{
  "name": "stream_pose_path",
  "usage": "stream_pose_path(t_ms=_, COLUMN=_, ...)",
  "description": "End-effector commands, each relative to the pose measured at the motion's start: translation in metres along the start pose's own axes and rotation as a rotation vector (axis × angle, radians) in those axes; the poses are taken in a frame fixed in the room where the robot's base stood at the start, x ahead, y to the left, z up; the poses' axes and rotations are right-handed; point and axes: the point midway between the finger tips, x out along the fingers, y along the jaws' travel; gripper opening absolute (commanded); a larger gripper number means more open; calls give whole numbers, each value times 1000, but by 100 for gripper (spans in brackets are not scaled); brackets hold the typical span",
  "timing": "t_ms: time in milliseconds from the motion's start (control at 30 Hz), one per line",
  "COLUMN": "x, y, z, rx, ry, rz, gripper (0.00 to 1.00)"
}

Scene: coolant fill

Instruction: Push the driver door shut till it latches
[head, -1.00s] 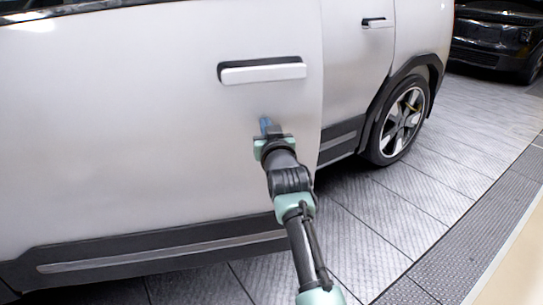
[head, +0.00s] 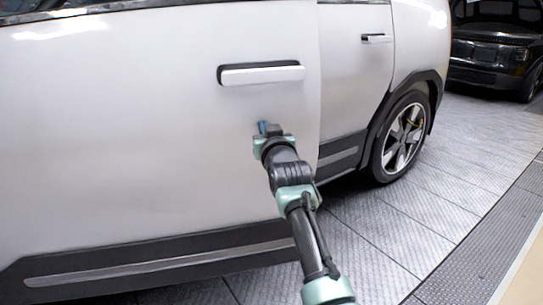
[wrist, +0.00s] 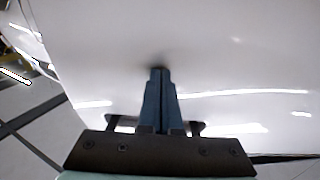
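The silver-white driver door (head: 150,130) fills the left and middle of the head view, with its handle (head: 262,74) near its rear edge. That edge stands out from the rear door (head: 352,85), so the driver door looks ajar. My gripper (head: 263,128) is below the handle, near the rear edge, with its fingertips at the outer panel. In the wrist view its blue fingers (wrist: 159,75) are together with nothing between them. Their tips meet a dark shadow on the door panel (wrist: 230,50) and appear to touch it. The latch is hidden.
The car's rear wheel (head: 403,138) and dark sill (head: 338,160) are to the right of the door edge. A dark car (head: 495,48) stands at the upper right. The grey tiled floor (head: 440,195) beside the car is clear.

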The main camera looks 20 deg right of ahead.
Motion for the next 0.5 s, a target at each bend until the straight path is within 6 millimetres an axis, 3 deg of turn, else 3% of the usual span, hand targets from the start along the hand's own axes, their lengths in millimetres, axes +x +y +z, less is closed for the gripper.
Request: stream_pose_path(t_ms=500, x=11, y=-4, z=4, rx=-1, ry=-4, rz=-19, gripper=0)
